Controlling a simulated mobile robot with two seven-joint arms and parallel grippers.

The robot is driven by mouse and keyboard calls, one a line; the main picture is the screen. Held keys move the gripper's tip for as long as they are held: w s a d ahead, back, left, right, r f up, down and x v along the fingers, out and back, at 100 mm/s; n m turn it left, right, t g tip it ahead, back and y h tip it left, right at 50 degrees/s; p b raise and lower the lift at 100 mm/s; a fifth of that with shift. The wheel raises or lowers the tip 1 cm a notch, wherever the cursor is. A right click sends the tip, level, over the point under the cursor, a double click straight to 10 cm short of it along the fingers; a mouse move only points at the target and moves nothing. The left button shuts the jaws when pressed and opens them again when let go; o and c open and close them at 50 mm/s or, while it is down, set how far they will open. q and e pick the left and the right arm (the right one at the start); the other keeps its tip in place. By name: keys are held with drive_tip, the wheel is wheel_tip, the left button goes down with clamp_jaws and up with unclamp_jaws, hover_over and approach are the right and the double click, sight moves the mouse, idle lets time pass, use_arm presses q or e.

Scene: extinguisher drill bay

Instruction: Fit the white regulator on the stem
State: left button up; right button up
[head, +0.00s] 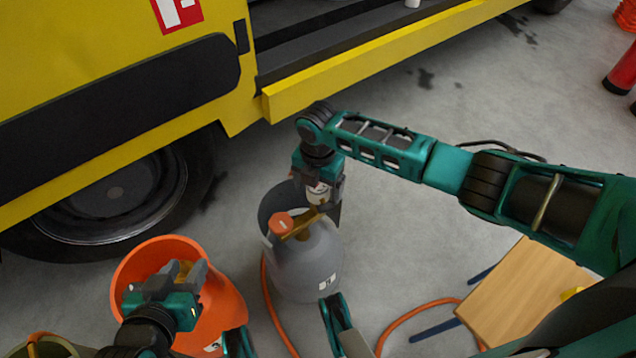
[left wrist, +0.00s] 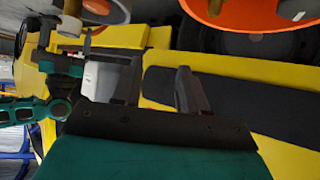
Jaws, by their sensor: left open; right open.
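A grey gas cylinder (head: 312,262) stands on the floor in the head view, with an orange knob (head: 282,222) and a brass stem (head: 304,223) on top. My right gripper (head: 319,195) is open just above the stem. A pale, whitish piece (head: 318,193), seemingly the white regulator, shows between its fingers. I cannot tell whether it touches the stem. My left gripper (head: 183,272) is open over the orange bucket (head: 220,300), with tan items partly hidden behind its fingers. In the left wrist view the left gripper's fingers (left wrist: 158,88) are apart with nothing between them.
A yellow vehicle (head: 80,110) with a black wheel stands behind. An orange hose (head: 270,310) curves over the floor by the cylinder. A wooden-topped stool (head: 525,290) is at the lower right. Red extinguishers (head: 622,72) stand at the far right.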

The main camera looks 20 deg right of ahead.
wheel_tip(320, 180, up, 5)
drive_tip(key=shift+r+p, duration=0.1)
drive_tip(key=shift+p, duration=1.15)
use_arm(q)
drive_tip(key=r+p, duration=0.1)
drive_tip(key=r, duration=0.1)
drive_tip(key=a+r+p, duration=0.1)
drive_tip(key=shift+s+r+p, duration=0.2)
drive_tip(key=shift+s+p, duration=0.05)
drive_tip(key=shift+p, duration=0.1)
use_arm(e)
wheel_tip(320, 180, up, 8)
drive_tip(key=shift+a, duration=0.1)
